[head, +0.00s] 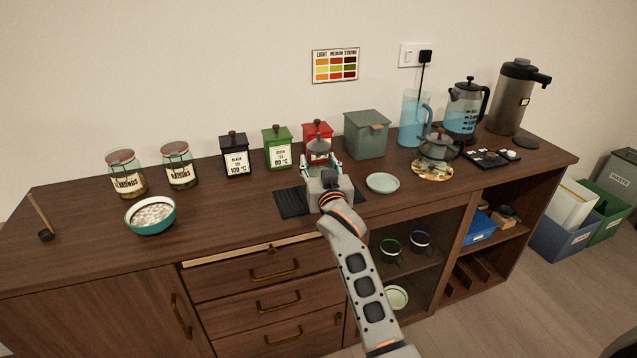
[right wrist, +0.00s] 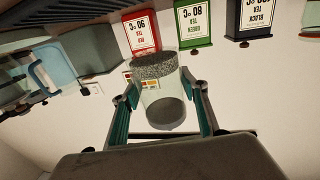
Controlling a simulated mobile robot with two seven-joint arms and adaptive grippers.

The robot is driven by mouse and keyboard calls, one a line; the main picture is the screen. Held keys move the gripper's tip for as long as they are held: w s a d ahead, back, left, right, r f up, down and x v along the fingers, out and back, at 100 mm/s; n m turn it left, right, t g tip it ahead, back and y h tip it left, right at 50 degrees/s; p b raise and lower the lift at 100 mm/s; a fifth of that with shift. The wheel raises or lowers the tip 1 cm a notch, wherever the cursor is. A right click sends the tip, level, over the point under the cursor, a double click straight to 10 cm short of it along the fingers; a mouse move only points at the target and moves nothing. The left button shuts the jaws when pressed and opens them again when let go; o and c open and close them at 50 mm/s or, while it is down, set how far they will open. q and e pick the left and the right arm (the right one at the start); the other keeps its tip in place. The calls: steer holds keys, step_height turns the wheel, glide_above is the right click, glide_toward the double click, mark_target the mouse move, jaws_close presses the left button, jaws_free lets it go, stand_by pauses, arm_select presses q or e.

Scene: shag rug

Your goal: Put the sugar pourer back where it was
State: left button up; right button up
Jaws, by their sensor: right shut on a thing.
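The sugar pourer (head: 318,148) is a clear jar with a grey cone-shaped top, in front of the red tea tin. My right gripper (head: 321,166) is shut around its sides. In the right wrist view, which is upside down, the pourer (right wrist: 160,95) sits between the two fingers (right wrist: 160,108), with pale grainy sugar at its base. It looks upright and held above the counter. A black ridged mat (head: 291,203) lies on the counter below and to the left of the gripper, partly hidden by it. My left gripper is not in view.
Red (head: 326,129), green (head: 278,150) and black (head: 235,160) tea tins stand behind. A grey-green box (head: 367,138) is behind to the right, a pale saucer (head: 383,183) close right. A teapot (head: 437,147) stands farther right. A teal bowl (head: 151,228) is left; counter between is clear.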

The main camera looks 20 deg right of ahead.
step_height(320, 180, down, 5)
steer(key=shift+f+b, duration=0.15)
steer(key=shift+b, duration=0.55)
steer(key=shift+f, duration=0.15)
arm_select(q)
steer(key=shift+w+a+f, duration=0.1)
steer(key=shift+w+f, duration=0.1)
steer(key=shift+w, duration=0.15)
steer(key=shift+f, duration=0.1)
arm_select(e)
steer(key=shift+f, duration=0.15)
steer(key=o, duration=1.4)
